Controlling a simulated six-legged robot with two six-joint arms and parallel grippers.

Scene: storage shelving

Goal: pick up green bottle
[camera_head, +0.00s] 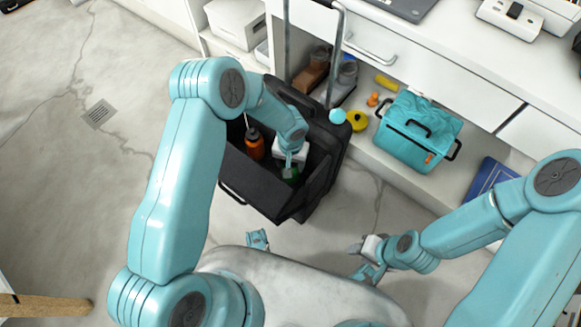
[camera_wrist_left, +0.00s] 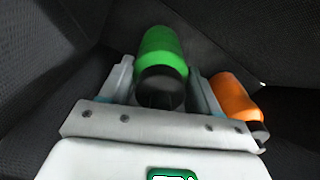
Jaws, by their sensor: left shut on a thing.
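The green bottle (camera_wrist_left: 162,52) with a dark cap is inside the open black case, its cap end toward the wrist camera. In the head view only a small green part of the bottle (camera_head: 291,173) shows under my left gripper (camera_head: 288,166). In the left wrist view my left gripper (camera_wrist_left: 161,88) has one finger on each side of the bottle and is shut on it. My right gripper (camera_head: 360,258) is low at the right of my body, apart from the bottle. Its finger gap is too small to read.
An orange bottle (camera_head: 254,144) stands close left of the green one in the black case (camera_head: 262,190); it also shows in the left wrist view (camera_wrist_left: 236,98). The case walls are close around. A teal bag (camera_head: 412,140) sits on the shelf at right.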

